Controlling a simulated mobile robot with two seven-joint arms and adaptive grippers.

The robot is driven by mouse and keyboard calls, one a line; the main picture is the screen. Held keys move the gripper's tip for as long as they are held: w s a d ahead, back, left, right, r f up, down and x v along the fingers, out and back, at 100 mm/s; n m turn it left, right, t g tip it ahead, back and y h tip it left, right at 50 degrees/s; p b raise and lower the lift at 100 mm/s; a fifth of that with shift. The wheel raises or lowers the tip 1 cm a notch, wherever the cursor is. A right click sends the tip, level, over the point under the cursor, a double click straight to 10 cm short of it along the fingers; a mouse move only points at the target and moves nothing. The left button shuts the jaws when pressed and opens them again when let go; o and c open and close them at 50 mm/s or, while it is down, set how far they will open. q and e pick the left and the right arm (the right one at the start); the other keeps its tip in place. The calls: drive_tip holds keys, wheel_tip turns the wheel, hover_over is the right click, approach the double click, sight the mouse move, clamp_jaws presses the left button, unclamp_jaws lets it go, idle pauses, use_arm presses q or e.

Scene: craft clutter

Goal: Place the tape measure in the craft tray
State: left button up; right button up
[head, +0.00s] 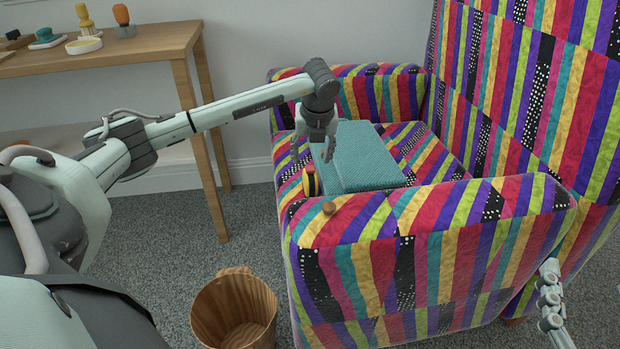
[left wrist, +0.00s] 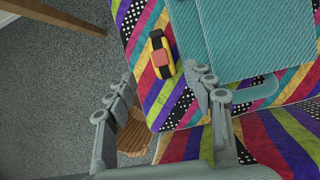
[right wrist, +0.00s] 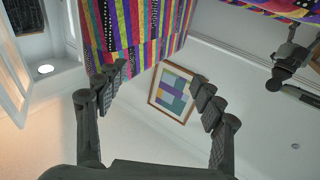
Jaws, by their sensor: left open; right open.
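The tape measure (head: 311,182), yellow and black with a red face, lies on the striped armchair seat beside a teal woven block. It also shows in the left wrist view (left wrist: 161,55), apart from the fingers. My left gripper (head: 313,153) is open and empty, pointing down above the seat near the tape measure. Its fingers show in the left wrist view (left wrist: 160,82). My right gripper (head: 551,272) is at the lower right of the head view, outside the chair arm; the right wrist view (right wrist: 158,78) shows it open and empty. I cannot make out a craft tray.
The teal woven block (head: 358,158) lies on the seat of the armchair (head: 400,240). A wooden basket (head: 233,310) stands on the floor. A wooden table (head: 140,48) at the back left holds brushes and a dish.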

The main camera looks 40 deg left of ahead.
sight(310, 168)
use_arm(q)
drive_tip(key=shift+d+n, duration=0.1)
drive_tip(key=shift+n, duration=0.3)
drive_tip(key=shift+f, duration=0.25)
drive_tip(key=x, duration=0.4)
drive_tip(key=b+x, duration=0.1)
drive_tip(key=x, duration=0.1)
drive_tip(key=shift+w+a+f, duration=0.15)
drive_tip(key=shift+w+a, duration=0.15)
drive_tip(key=shift+a, duration=0.05)
drive_tip(key=shift+w+a+f, duration=0.1)
drive_tip(key=shift+w+f, duration=0.05)
drive_tip(key=shift+f, duration=0.2)
use_arm(e)
drive_tip(key=shift+t+y, duration=0.6)
drive_tip(key=shift+t, duration=0.2)
drive_tip(key=r, duration=0.1)
drive_tip(key=s+a+r, duration=0.1)
drive_tip(key=r, duration=0.1)
drive_tip(key=shift+s+a+r, duration=0.15)
drive_tip(key=shift+r, duration=0.15)
use_arm(q)
clamp_jaws()
